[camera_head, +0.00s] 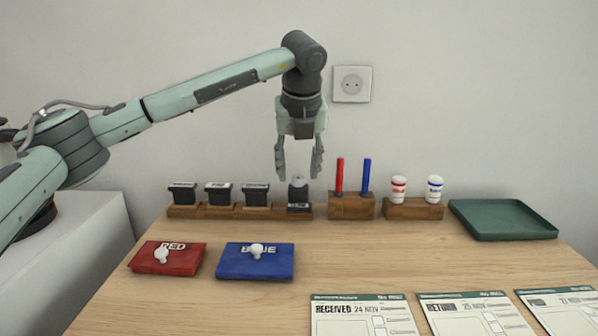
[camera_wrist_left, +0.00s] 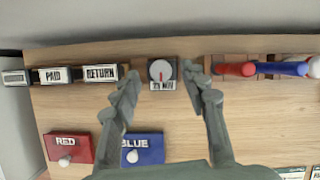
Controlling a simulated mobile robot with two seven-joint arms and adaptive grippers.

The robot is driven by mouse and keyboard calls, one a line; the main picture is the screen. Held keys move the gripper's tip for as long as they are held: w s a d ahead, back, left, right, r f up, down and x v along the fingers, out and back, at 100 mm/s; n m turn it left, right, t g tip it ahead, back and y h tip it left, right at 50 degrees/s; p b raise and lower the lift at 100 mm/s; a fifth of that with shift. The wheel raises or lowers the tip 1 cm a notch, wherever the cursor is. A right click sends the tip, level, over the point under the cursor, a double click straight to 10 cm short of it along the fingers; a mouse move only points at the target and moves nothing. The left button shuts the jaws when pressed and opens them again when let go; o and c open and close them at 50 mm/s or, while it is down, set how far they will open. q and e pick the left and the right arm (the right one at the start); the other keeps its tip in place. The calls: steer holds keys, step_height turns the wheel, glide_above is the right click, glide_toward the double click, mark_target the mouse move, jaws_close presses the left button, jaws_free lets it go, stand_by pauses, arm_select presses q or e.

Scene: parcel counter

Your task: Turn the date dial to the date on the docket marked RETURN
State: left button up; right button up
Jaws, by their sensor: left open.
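The date stamp (camera_head: 298,198) stands at the right end of the stamp rack, with a pale dial on top. In the left wrist view the dial (camera_wrist_left: 161,70) shows a red pointer, and the date label (camera_wrist_left: 162,86) reads NOV with an unclear day number. My right gripper is not in view.
The rack (camera_head: 228,211) also holds several black stamps. Beside it stand a block with red and blue pens (camera_head: 352,205) and two bottles (camera_head: 399,190). A green tray (camera_head: 502,219), red pad (camera_head: 185,262), blue pad (camera_head: 275,265) and RECEIVED docket (camera_head: 355,320) surround clear counter.

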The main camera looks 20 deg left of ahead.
arm_select(q)
steer(key=shift+x, duration=0.8)
jaws_close()
